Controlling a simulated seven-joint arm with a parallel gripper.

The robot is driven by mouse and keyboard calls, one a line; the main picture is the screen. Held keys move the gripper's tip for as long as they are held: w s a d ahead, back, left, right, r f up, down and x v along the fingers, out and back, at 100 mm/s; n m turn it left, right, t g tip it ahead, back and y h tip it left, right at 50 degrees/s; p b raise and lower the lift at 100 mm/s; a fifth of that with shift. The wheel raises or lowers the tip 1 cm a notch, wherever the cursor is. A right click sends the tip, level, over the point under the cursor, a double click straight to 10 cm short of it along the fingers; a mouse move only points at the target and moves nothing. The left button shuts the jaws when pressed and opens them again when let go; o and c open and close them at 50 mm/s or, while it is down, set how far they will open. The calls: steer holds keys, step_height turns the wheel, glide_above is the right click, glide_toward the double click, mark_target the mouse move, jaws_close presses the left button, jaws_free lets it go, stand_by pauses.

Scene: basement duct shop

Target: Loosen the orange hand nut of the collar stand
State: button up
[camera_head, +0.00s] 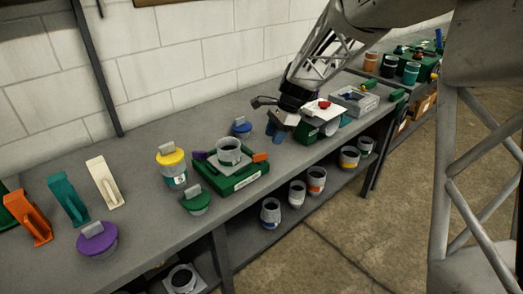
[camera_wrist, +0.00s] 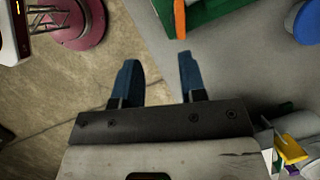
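The collar stand has a green base (camera_head: 238,182) on the bench, with an upright grey collar (camera_head: 229,150) on it. The orange hand nut (camera_head: 261,157) is at the base's right side, and a purple piece (camera_head: 199,155) is at its left. In the wrist view, the orange nut (camera_wrist: 180,18) shows at the top edge, cut off, beside part of the green base (camera_wrist: 208,8). My gripper (camera_head: 274,131) is above the bench, right of the stand, apart from the nut. In the wrist view, its blue fingers (camera_wrist: 158,62) are spread with nothing between them.
A blue lid (camera_head: 241,127) lies behind the stand, a green lid (camera_head: 196,201) in front, and a yellow-lidded jar (camera_head: 172,167) to the left. A green box (camera_head: 308,132) and grey tray (camera_head: 354,102) are to the right. The bench edge drops to a lower shelf with several jars.

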mark_target(260, 159)
steer(key=shift+w+a+f+m, duration=0.15)
steer(key=shift+w+a+f, duration=0.35)
steer(key=shift+w, duration=0.15)
steer(key=shift+w+a+f+m, duration=0.15)
steer(key=shift+w+a+f, duration=0.35)
steer(key=shift+w, duration=0.1)
steer(key=shift+f, duration=0.15)
steer(key=shift+x, duration=3.75)
steer(key=shift+s, duration=0.15)
steer(key=shift+c, duration=0.4)
jaws_close()
